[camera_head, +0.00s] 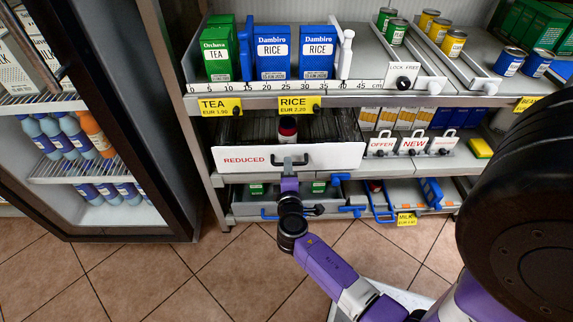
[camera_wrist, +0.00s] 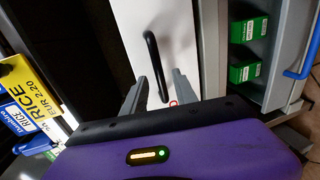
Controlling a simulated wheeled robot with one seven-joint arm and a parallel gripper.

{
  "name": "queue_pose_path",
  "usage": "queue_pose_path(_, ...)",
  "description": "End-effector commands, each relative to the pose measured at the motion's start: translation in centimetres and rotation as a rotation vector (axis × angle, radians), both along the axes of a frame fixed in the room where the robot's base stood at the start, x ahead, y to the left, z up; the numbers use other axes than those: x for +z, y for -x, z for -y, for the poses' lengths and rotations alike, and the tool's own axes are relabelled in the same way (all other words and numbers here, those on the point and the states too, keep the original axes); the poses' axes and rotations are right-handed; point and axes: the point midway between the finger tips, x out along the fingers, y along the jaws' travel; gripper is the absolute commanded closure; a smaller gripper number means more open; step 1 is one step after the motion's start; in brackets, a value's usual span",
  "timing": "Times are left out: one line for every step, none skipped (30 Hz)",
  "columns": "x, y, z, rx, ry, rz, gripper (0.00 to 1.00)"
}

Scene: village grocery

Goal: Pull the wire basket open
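The wire basket (camera_head: 341,129) is a dark mesh drawer on the middle shelf, with a white front panel marked REDUCED. A dark bar handle (camera_head: 290,161) sits at the middle of that panel. In the wrist view the white front (camera_wrist: 181,35) fills the centre, with the black handle (camera_wrist: 153,50) on it. My gripper (camera_head: 289,178) is at the front, at the handle. In the wrist view my gripper (camera_wrist: 158,80) has its two fingers apart, one on each side of the handle's near end. I see a gap beside the handle; contact is not clear.
A red-capped jar (camera_head: 288,130) stands in the basket. Below is a grey tray (camera_head: 262,207) with green boxes. A dark-framed cooler (camera_head: 165,150) stands at left. TEA and RICE tags (camera_head: 299,105) hang above. Tiled floor (camera_head: 190,275) is clear in front.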

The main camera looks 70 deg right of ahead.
Motion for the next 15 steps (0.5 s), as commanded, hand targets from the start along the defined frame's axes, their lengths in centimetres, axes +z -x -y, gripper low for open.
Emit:
queue_pose_path(-0.2,-0.3,0.8,-0.002,-0.001,0.001,0.66)
queue_pose_path(-0.3,-0.4,1.1,-0.002,-0.001,0.001,0.66)
queue_pose_path(-0.4,-0.6,1.5,-0.001,-0.002,0.001,0.66)
queue_pose_path(-0.5,-0.8,1.8,-0.001,-0.002,0.001,0.66)
queue_pose_path(-0.5,-0.8,2.1,-0.001,-0.001,0.002,0.66)
queue_pose_path(-0.6,-0.9,2.3,-0.001,-0.002,0.001,0.66)
queue_pose_path(-0.6,-1.0,2.5,0.0,-0.002,0.001,0.66)
queue_pose_path(-0.7,-1.1,2.6,0.0,-0.002,0.001,0.66)
queue_pose_path(-0.7,-1.1,2.7,0.001,-0.002,0.002,0.66)
queue_pose_path(-0.7,-1.1,2.8,0.001,-0.002,0.002,0.66)
queue_pose_path(-0.7,-1.2,2.8,0.001,-0.002,0.002,0.66)
queue_pose_path(-0.7,-1.2,2.8,0.001,-0.002,0.002,0.66)
queue_pose_path(-0.7,-1.2,2.8,0.001,-0.002,0.002,0.66)
queue_pose_path(-0.7,-1.2,2.8,0.002,-0.002,0.002,0.66)
queue_pose_path(-0.7,-1.2,2.8,0.002,-0.002,0.002,0.66)
